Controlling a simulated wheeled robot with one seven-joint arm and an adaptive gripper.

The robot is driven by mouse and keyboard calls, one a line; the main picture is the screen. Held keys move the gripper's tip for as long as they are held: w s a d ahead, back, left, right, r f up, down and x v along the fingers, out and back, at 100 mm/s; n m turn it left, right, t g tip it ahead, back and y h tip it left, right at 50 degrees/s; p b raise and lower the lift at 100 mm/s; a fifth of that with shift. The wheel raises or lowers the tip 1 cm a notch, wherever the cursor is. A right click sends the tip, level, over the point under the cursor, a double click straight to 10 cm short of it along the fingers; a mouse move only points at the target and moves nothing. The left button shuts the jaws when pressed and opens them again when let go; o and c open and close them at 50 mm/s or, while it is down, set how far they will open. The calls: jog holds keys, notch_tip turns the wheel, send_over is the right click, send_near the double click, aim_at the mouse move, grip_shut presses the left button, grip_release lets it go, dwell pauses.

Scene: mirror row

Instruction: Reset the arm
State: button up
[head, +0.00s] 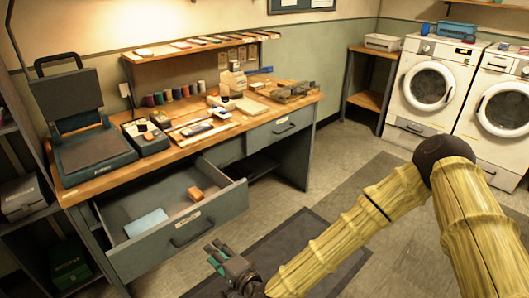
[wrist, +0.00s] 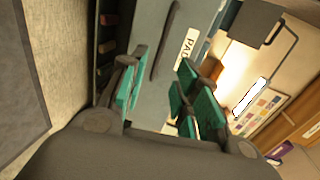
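My arm, in a yellow bamboo-like sleeve, reaches from the right edge down to the lower middle of the head view. My gripper (head: 217,257) is in front of the open drawer, low over the floor. In the wrist view my gripper (wrist: 160,90) has its green-padded fingers apart with nothing between them. A grey drawer front with a label reading "PAD" (wrist: 188,45) shows beyond the fingers.
The open drawer (head: 222,208) juts from the workbench (head: 262,123) and holds a light blue item (head: 146,222) and an orange-brown block (head: 195,194). A heat press (head: 90,150), thread spools and small items cover the bench. Washing machines (head: 430,88) stand back right. Floor between is clear.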

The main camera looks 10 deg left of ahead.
jog(key=s+d+f+n+g+h+p, duration=0.2)
jog(key=s+d+f+g+h, duration=0.1)
jog(key=s+d+f, duration=0.5)
jog(key=s+d+f+n+g+h+p, duration=0.2)
jog(key=s+d+f+h, duration=0.3)
jog(key=d, duration=0.6)
jog(key=s+d+n+g+h+p, duration=0.1)
jog(key=s+d, duration=0.3)
jog(key=d, duration=0.5)
jog(key=s+d+f+n+g+h+p, duration=0.1)
jog(key=s+d, duration=0.3)
jog(key=d, duration=0.4)
jog(key=s+d+n+g+h+p, duration=0.1)
jog(key=s+d, duration=0.3)
jog(key=d, duration=0.5)
jog(key=shift+s+d+f+g+h, duration=0.4)
jog(key=shift+g+h, duration=0.2)
jog(key=shift+g, duration=0.2)
